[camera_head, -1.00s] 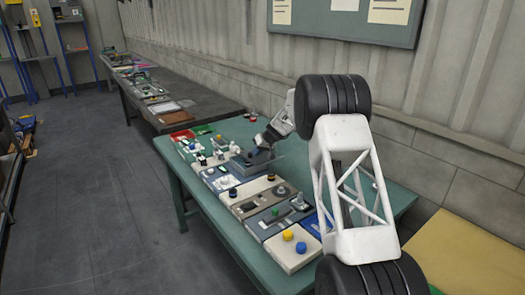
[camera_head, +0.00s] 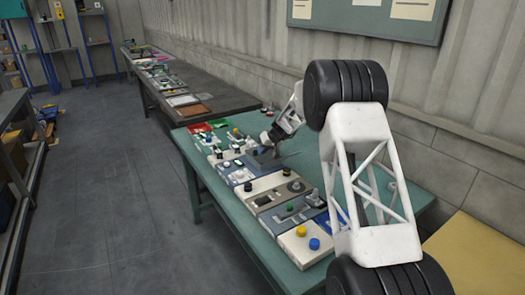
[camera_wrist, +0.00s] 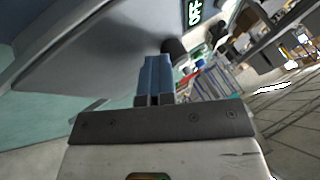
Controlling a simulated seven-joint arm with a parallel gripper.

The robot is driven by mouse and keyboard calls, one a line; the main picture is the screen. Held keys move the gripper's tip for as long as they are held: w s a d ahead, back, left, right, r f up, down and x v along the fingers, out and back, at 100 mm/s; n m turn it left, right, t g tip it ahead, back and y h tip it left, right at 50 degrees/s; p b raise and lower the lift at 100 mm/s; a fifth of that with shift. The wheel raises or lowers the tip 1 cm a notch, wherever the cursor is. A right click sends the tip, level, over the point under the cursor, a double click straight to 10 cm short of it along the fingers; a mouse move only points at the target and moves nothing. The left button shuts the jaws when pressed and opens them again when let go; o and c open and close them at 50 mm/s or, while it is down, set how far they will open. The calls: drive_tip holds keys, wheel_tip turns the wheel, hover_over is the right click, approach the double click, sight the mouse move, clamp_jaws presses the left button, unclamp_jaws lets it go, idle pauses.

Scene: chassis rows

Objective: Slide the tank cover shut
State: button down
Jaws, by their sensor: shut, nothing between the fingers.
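My gripper (camera_head: 266,141) reaches down over the far part of the row of panels on the green bench. In the wrist view its blue fingers (camera_wrist: 156,78) are pressed together, with nothing between them. A grey flat piece (camera_head: 266,160), which may be the tank cover, lies just below the gripper in the head view. A large light grey surface (camera_wrist: 90,50) fills the upper left of the wrist view, and a dark knob (camera_wrist: 173,46) shows just past the fingertips. I cannot tell whether the fingers touch either one, or how far the cover is open.
The green bench (camera_head: 225,206) carries several panels, including a near white one with a yellow knob (camera_head: 301,231) and a blue knob (camera_head: 314,244). A small OFF display (camera_wrist: 194,12) shows in the wrist view. A dark bench (camera_head: 215,108) stands beyond; the floor at left is clear.

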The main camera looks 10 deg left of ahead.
sight(271, 154)
drive_tip(key=shift+s+a, duration=0.1)
drive_tip(key=shift+a, duration=0.05)
drive_tip(key=shift+w+d, duration=0.25)
drive_tip(key=shift+d, duration=0.2)
drive_tip(key=w+d, duration=0.1)
drive_tip(key=d, duration=0.2)
drive_tip(key=shift+w, duration=0.4)
drive_tip(key=v, duration=1)
drive_tip(key=shift+a, duration=0.1)
drive_tip(key=shift+r, duration=0.1)
